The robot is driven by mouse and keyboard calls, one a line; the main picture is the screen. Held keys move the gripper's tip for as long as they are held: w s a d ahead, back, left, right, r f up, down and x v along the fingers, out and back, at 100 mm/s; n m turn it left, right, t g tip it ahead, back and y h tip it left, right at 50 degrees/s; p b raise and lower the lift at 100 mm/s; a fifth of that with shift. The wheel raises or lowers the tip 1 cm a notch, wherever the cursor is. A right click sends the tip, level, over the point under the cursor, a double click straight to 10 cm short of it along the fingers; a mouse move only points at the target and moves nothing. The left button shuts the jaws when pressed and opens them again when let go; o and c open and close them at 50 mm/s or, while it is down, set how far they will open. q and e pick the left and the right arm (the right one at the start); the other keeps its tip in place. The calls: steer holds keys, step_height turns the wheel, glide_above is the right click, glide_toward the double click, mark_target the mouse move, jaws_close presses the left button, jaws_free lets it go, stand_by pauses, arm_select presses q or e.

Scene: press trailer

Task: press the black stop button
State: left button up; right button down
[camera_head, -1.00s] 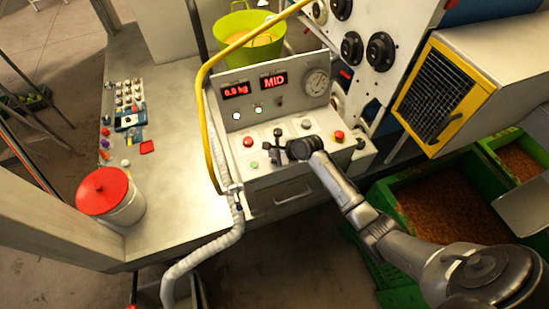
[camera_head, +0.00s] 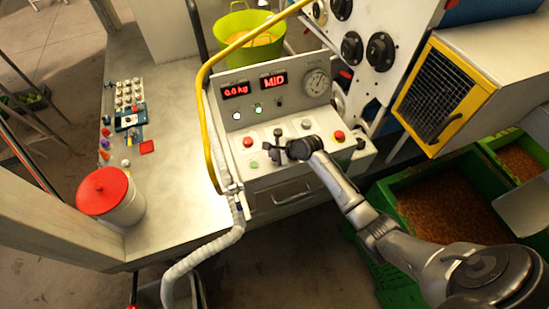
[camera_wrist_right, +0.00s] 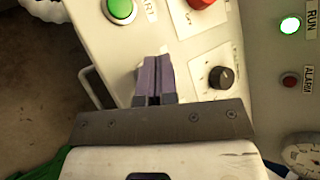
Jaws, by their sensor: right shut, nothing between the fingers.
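My right gripper (camera_head: 277,153) is over the control box's sloped top (camera_head: 322,157), its fingers shut with nothing between them. In the right wrist view, the closed fingers (camera_wrist_right: 154,78) point at the panel between the green START button (camera_wrist_right: 120,10) and a black knob (camera_wrist_right: 222,77). I cannot make out a black stop button; the fingers hide the panel patch under them. I cannot tell whether the tips touch the panel. The green button (camera_head: 254,165) and a red button (camera_head: 248,141) lie left of the gripper in the head view. My left gripper is out of view.
A red mushroom button (camera_head: 339,136) stands at the panel's right. A yellow pipe (camera_head: 204,110) and a pale hose (camera_head: 212,250) run along the box's left side. A red-lidded tub (camera_head: 107,196) stands on the bench. Green bins (camera_head: 395,215) stand at right.

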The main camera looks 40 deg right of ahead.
steer(key=shift+f, duration=0.15)
steer(key=shift+f, duration=0.25)
steer(key=shift+f, duration=0.15)
stand_by(0.4)
steer(key=shift+f, duration=0.25)
stand_by(0.5)
steer(key=shift+r+p, duration=0.1)
steer(key=shift+p, duration=0.2)
steer(key=shift+r+p, duration=0.7)
steer(key=shift+p, duration=0.35)
steer(key=shift+r, duration=0.1)
